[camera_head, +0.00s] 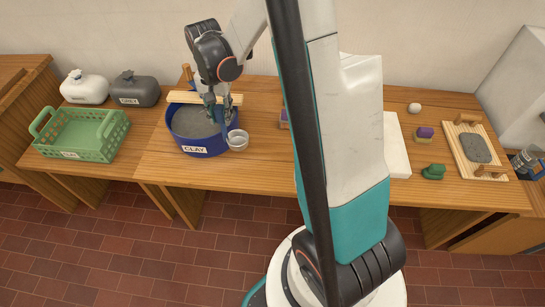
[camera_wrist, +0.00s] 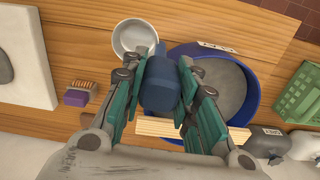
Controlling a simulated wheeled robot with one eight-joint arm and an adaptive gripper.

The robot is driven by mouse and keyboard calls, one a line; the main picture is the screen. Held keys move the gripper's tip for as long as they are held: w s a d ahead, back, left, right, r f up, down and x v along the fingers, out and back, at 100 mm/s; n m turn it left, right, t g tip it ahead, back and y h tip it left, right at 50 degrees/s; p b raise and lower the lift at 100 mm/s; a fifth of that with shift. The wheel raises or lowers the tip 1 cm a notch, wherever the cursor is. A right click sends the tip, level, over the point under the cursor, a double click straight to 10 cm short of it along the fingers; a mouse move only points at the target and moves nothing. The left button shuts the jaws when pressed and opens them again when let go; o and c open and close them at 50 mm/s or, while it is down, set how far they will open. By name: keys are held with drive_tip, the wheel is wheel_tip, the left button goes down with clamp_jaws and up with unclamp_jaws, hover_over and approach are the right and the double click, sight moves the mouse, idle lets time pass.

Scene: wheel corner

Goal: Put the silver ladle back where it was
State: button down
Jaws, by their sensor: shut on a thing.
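The silver ladle's round bowl (camera_head: 238,140) is at the front right of the blue clay tub (camera_head: 205,148), just outside its rim. The bowl also shows in the wrist view (camera_wrist: 135,37), left of the tub (camera_wrist: 251,95). My gripper (camera_head: 213,108) is over the right part of the tub. In the wrist view my gripper (camera_wrist: 156,72) is shut on the ladle's thick blue handle (camera_wrist: 160,88). I cannot tell whether the bowl touches the tub or the table. Grey clay fills the tub.
A wooden slat (camera_head: 190,98) lies across the tub's back. A green basket (camera_head: 78,150) and two bags, white (camera_head: 85,88) and grey (camera_head: 135,90), are at left. A purple brush (camera_wrist: 76,97) and a white slab (camera_head: 396,150) are to the right. Table in front of the tub is clear.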

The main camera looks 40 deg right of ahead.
drive_tip(key=s+d+r+m, duration=0.4)
drive_tip(key=d+m, duration=0.5)
drive_tip(key=s+d+r+m, duration=0.3)
drive_tip(key=d+m, duration=0.5)
drive_tip(key=d, duration=0.1)
wheel_tip(320, 180, down, 19)
drive_tip(key=b, duration=0.6)
drive_tip(key=shift+f, duration=0.15)
drive_tip(key=shift+f+b, duration=0.15)
drive_tip(key=shift+b, duration=0.2)
drive_tip(key=c, duration=1.2)
unclamp_jaws()
drive_tip(key=shift+c, duration=0.2)
drive_tip(key=shift+r, duration=0.2)
wheel_tip(320, 180, up, 12)
drive_tip(key=p, duration=0.4)
drive_tip(key=shift+d, duration=0.15)
